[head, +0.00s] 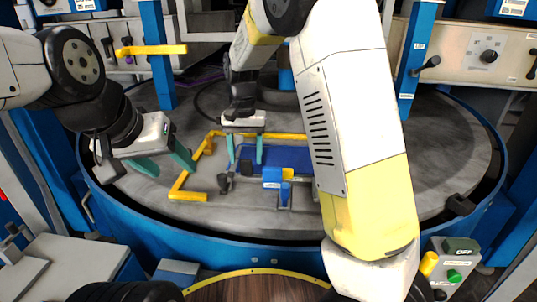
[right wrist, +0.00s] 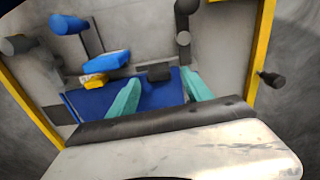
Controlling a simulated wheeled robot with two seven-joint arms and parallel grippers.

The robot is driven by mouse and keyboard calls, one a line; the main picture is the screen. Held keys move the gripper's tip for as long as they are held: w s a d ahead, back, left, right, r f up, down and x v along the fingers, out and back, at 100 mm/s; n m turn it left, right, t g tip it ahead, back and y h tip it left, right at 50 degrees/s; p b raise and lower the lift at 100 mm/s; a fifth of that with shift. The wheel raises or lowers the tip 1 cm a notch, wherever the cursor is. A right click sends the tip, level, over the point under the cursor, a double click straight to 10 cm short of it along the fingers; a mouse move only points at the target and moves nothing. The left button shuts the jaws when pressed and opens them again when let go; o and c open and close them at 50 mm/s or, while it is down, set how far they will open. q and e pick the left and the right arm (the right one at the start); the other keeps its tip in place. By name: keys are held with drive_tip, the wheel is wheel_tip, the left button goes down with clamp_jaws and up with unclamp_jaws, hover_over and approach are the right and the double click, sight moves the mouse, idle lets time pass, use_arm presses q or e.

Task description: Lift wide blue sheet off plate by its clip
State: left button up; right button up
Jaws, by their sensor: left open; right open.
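The wide blue sheet (head: 290,157) lies flat on the grey plate inside the yellow frame. It also shows in the right wrist view (right wrist: 162,96), under my fingers. A small dark block at its edge, apparently the clip (right wrist: 158,73), shows between my right fingertips. My right gripper (head: 246,160) is open over the sheet's left end, pointing down, its teal fingers on either side of the block. I cannot tell whether they touch it. My left gripper (head: 176,172) is open and empty, left of the yellow frame. My right forearm hides part of the sheet's right side.
A yellow frame (head: 188,196) borders the sheet. A blue and yellow clamp (head: 277,178) stands at the sheet's near edge, with dark knobs near it. The round grey table (head: 440,150) is bare at the right. A button box (head: 452,262) stands at the front right.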

wheel_tip(320, 180, down, 2)
drive_tip(key=shift+f, duration=0.15)
clamp_jaws()
idle(0.3)
